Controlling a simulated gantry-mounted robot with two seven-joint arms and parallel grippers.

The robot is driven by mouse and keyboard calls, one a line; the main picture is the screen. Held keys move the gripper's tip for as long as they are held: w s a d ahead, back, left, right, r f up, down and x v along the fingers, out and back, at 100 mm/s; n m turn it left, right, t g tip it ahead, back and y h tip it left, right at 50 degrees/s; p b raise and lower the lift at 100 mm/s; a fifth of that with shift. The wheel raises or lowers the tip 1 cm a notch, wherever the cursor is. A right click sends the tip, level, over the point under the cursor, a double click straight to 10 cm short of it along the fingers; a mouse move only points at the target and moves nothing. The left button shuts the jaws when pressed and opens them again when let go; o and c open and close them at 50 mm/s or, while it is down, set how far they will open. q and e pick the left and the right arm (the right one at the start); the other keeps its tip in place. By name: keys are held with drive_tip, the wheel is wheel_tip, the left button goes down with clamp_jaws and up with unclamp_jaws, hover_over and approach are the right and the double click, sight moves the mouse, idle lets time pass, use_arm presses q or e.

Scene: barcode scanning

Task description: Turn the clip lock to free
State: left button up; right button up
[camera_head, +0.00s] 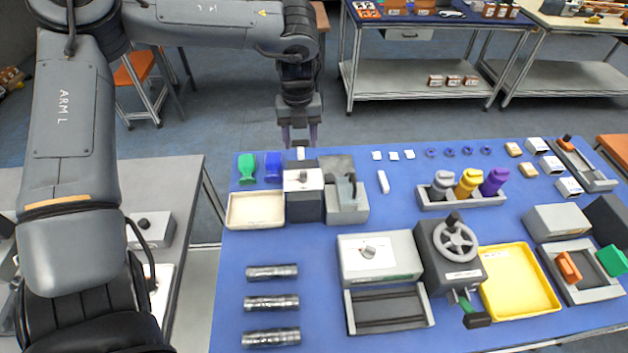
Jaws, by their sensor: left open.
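My left gripper (300,137) points down at the back edge of the blue table, with its two fingers apart and nothing visible between them. It appears over or just behind a small white block (301,153) behind a dark box with a white top and small knob (303,178). I cannot tell whether it touches anything. Beside that box stands a grey clamp-like fixture (347,203) with a dark upright part. No label marks which of these is the clip lock. My right gripper is not in view.
A handwheel unit (456,242) and yellow tray (518,283) stand front right. Bottles sit in a rack (462,198). A cream tray (256,210) and several metal cylinders (271,303) lie left.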

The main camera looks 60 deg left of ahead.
sight(303, 172)
use_arm(q)
wheel_tip(303, 172, down, 11)
drive_tip(key=shift+w+f+b, duration=0.15)
drive_tip(key=shift+b, duration=0.35)
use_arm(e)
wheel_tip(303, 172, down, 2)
use_arm(q)
clamp_jaws()
idle(0.4)
